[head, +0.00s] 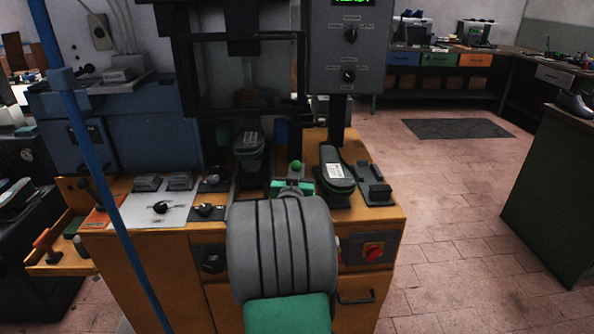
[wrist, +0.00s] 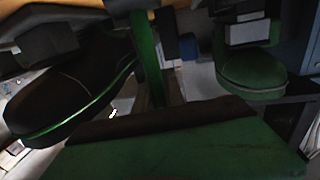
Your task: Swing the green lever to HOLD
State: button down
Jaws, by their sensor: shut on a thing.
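The green lever shows in the head view as a round green knob (head: 297,166) standing just above my gripper (head: 293,182), at the front middle of the orange bench. In the wrist view a green upright bar (wrist: 147,60), which looks like the lever's shaft, rises beyond the dark edge of my gripper. My gripper is shut on the lever; the fingertips are mostly hidden behind my own arm. No HOLD mark can be read in either view.
A dark shoe (head: 337,178) with a white label stands right of the lever, another (head: 249,150) behind it to the left. The wrist view shows shoes on both sides. A black press frame (head: 300,75) stands behind, a grey control panel (head: 345,50) above right. A blue pole (head: 105,180) rises at left.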

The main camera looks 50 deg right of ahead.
jog(key=shift+f, duration=0.1)
jog(key=b, duration=0.2)
jog(key=f+b, duration=0.1)
jog(key=b, duration=0.1)
jog(key=shift+s+a+h+b, duration=0.25)
jog(key=shift+h+b, duration=0.05)
jog(key=h+b, duration=0.1)
jog(key=b, duration=0.3)
jog(key=s+a+t+b, duration=0.1)
jog(key=b, duration=0.4)
jog(key=shift+s+a+r+m+h, duration=0.2)
jog(key=shift+m+h, duration=0.1)
jog(key=shift+h, duration=0.1)
jog(key=shift+a+r+t+b, duration=0.1)
jog(key=shift+r+t+b, duration=0.2)
jog(key=shift+b, duration=0.25)
jog(key=c, duration=1.4)
grip_release()
jog(key=shift+r, duration=0.15)
jog(key=shift+a, duration=0.1)
